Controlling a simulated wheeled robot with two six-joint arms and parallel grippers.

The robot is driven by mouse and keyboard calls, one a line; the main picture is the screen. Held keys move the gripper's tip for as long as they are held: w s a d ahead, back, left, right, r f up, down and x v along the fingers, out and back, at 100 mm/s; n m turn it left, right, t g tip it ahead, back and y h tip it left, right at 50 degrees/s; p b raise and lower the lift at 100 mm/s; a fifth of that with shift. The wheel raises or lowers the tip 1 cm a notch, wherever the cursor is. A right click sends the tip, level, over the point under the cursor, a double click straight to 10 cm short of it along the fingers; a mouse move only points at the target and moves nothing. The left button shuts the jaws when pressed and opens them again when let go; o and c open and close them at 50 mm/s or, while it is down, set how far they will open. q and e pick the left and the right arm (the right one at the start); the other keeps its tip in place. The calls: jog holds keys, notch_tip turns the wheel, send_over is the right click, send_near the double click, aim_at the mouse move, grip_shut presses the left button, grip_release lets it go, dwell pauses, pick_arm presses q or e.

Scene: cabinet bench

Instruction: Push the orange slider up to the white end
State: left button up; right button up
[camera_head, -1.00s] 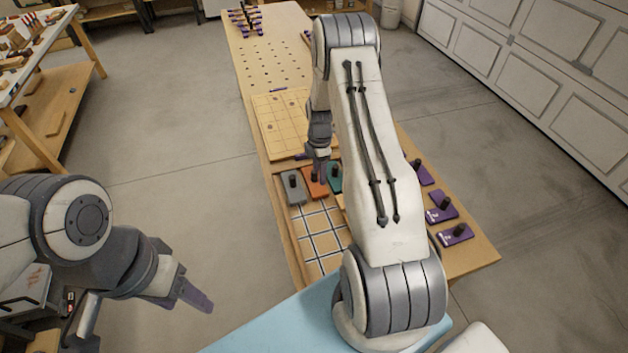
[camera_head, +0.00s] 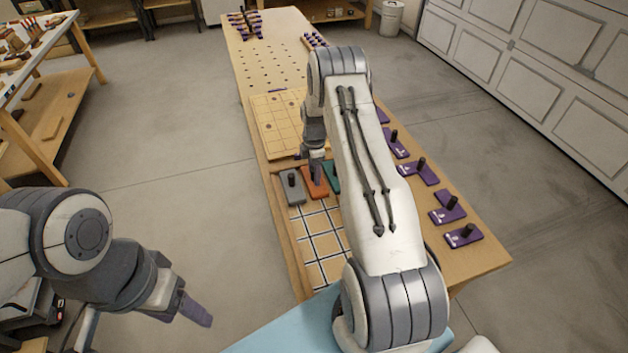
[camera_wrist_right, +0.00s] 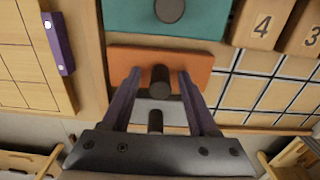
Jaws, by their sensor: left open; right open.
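The orange slider (camera_head: 316,188) is a flat block with a dark upright knob, lying between a grey slider (camera_head: 291,190) and a teal slider (camera_head: 332,177) at the far end of a gridded board. In the right wrist view, my open right gripper (camera_wrist_right: 158,76) has one finger on each side of the orange slider's (camera_wrist_right: 200,63) knob; contact with the knob cannot be told. My right arm hides part of the board in the head view. My left gripper (camera_head: 195,312) is open and empty, left of the bench over the floor. I cannot make out a white end.
Several purple blocks with dark knobs (camera_head: 463,236) lie along the bench's right side. A wooden panel with grooves (camera_head: 275,122) lies beyond the sliders. Numbered wooden tiles (camera_wrist_right: 262,22) sit close to the teal slider in the wrist view. The gridded squares (camera_head: 322,244) nearest me look bare.

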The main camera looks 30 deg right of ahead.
grip_shut()
jog(key=shift+s+a+r+p, duration=0.15)
jog(key=shift+s+p, duration=0.2)
jog(key=shift+s, duration=0.3)
jog(key=shift+s+a+f+p, duration=0.15)
jog(key=shift+s+p, duration=0.15)
jog(key=shift+s, duration=0.3)
jog(key=shift+s+a+p, duration=0.25)
jog(key=shift+s+p, duration=0.05)
jog(key=shift+s, duration=0.6)
jog(key=shift+s+a+p, duration=0.2)
jog(key=shift+s+p, duration=0.05)
jog(key=shift+s, duration=0.65)
jog(key=shift+s+a+p, duration=0.25)
jog(key=shift+s+p, duration=0.05)
jog(key=shift+s, duration=0.7)
jog(key=shift+s+a, duration=0.2)
jog(key=shift+s, duration=0.35)
jog(key=shift+s+a+p, duration=0.25)
jog(key=shift+s+p, duration=0.1)
jog(key=shift+s, duration=0.65)
jog(key=shift+s+a+p, duration=0.25)
jog(key=shift+s+p, duration=0.1)
jog(key=shift+s, duration=0.65)
jog(key=shift+s+a, duration=0.15)
jog(key=shift+s, duration=0.45)
jog(key=shift+s+a, duration=0.15)
jog(key=shift+s, duration=0.45)
